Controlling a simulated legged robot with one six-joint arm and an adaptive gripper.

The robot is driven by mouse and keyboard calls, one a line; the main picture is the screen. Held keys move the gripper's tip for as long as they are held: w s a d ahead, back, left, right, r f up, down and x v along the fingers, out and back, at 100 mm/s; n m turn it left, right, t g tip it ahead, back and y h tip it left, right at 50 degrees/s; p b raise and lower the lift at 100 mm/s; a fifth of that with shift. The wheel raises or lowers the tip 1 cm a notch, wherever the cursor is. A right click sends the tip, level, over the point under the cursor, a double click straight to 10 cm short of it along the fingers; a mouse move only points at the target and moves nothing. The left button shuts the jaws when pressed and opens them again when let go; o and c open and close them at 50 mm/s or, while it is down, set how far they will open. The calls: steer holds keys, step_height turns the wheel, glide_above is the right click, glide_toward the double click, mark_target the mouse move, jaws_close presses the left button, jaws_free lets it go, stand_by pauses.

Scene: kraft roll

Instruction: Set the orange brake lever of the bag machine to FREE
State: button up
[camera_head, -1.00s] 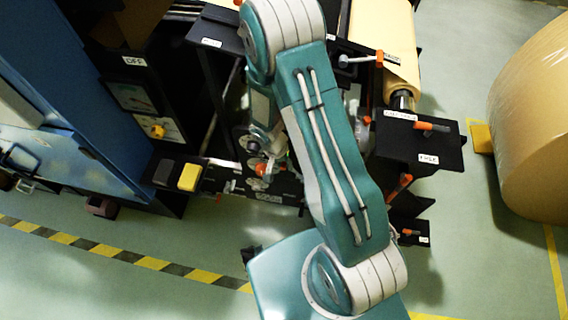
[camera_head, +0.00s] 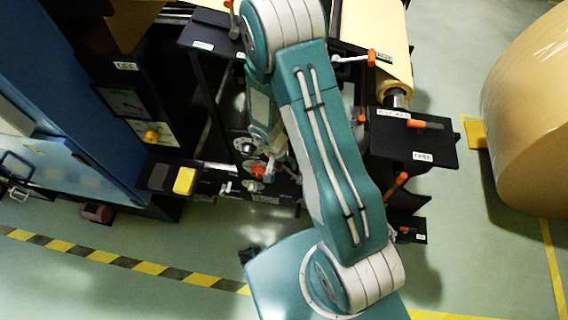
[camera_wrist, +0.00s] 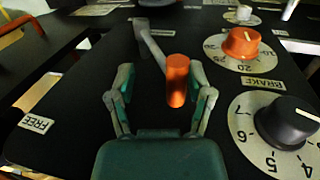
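In the wrist view a lever with an orange cylindrical grip (camera_wrist: 177,80) and a grey shaft stands over a black panel (camera_wrist: 75,85). My gripper (camera_wrist: 163,88) is open, its two green fingers on either side of the grip. The grip is nearer the right finger; I cannot tell whether they touch. A FREE label (camera_wrist: 36,122) is on the panel at the left. A BRAKE label (camera_wrist: 263,83) is at the right, beside an orange dial (camera_wrist: 241,43). In the head view my arm hides the lever at my gripper.
A dark numbered dial (camera_wrist: 288,122) is right of my gripper. In the head view another orange-handled lever (camera_head: 427,125) is on a black plate with its own FREE label (camera_head: 423,157). A large kraft roll (camera_head: 530,110) stands at the right. The green floor (camera_head: 150,290) in front is clear.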

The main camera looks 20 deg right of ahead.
steer(key=shift+a, duration=0.1)
steer(key=v, duration=1.2)
